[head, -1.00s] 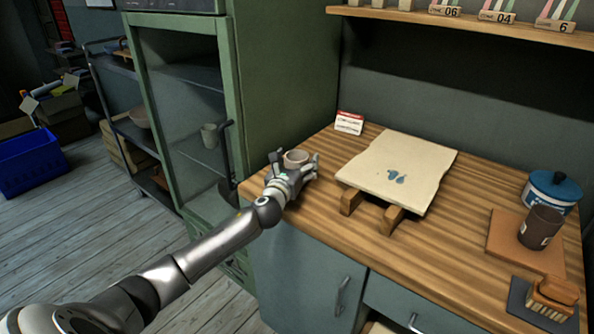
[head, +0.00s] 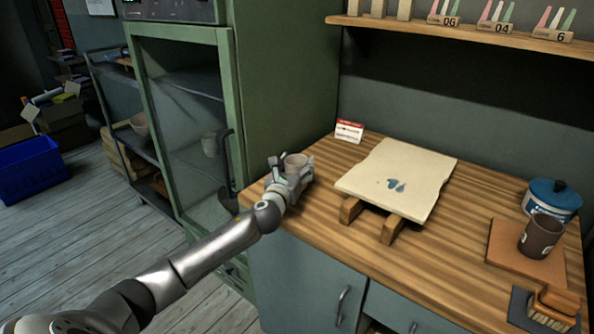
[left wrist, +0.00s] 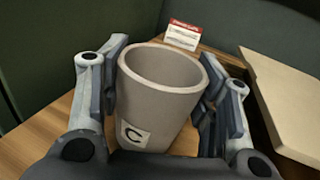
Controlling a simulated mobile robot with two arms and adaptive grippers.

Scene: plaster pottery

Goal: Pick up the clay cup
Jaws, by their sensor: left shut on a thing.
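The clay cup is a grey-beige cup (head: 296,160) near the left end of the wooden counter. In the left wrist view the cup (left wrist: 158,95) is upright and looks empty, with a label marked C on its side. My left gripper (head: 290,171) is around the cup, with a finger on each side of it, and is shut on it. In the left wrist view the gripper (left wrist: 160,100) hides the cup's lower sides, and I cannot tell whether its base touches the counter. My right gripper is not in view.
A pale slab (head: 400,178) on wooden supports lies right of the cup. A red and white card (head: 349,131) stands behind. A dark cup (head: 540,236), a blue-lidded tub (head: 552,197) and a brush (head: 554,302) are at the right. A green cabinet (head: 285,80) stands left.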

